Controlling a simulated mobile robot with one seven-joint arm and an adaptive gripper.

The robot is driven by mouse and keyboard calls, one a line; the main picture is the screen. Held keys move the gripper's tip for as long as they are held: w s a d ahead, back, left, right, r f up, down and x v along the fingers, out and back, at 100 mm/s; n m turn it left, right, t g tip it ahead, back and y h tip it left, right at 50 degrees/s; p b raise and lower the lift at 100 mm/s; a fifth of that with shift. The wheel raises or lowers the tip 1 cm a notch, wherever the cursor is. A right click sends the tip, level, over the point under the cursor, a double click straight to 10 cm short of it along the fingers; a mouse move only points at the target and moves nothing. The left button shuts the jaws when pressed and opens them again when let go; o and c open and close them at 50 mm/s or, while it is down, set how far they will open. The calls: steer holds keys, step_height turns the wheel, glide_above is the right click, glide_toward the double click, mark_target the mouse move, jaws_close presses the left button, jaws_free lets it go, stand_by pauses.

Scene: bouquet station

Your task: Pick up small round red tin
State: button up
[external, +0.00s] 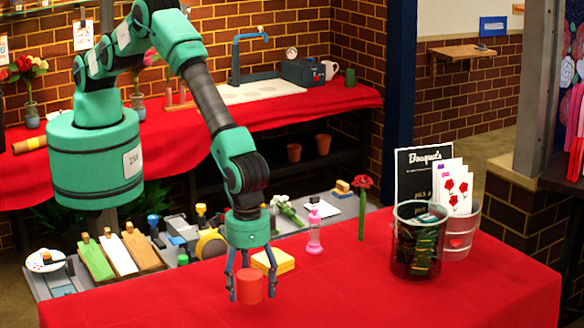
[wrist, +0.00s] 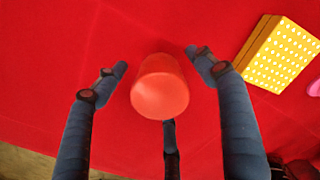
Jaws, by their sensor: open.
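The small round red tin (external: 249,286) stands on the red tablecloth near the table's front left. My gripper (external: 250,292) is above and around it, with its fingers pointing down. In the wrist view the tin (wrist: 160,86) lies between the spread fingers of my gripper (wrist: 158,68). There is a visible gap between the tin and the left and right fingers. A third finger shows just below the tin in that view; I cannot tell whether it touches. The gripper is open.
A yellow sponge-like block (external: 273,261) with white dots is close behind the tin; it also shows in the wrist view (wrist: 281,52). A pink bottle (external: 314,232), a red flower (external: 362,204) and a dark glass container (external: 418,240) stand farther right. The front right of the table is clear.

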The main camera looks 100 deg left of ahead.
mark_target(250, 274)
steer(key=shift+c, duration=0.6)
steer(key=c, duration=1.2)
steer(key=shift+r, duration=0.15)
steer(key=shift+r, duration=1.15)
steer(key=shift+r+b, duration=0.35)
steer(key=shift+r, duration=0.2)
steer(key=s+a, duration=0.3)
steer(key=s, duration=0.1)
steer(key=s+a+r+b, duration=0.1)
steer(key=s+a, duration=0.2)
steer(key=s, duration=0.1)
steer(key=s+a, duration=0.4)
steer(key=shift+s+r+b, duration=0.2)
steer(key=shift+s+b, duration=0.05)
steer(key=shift+b, duration=0.05)
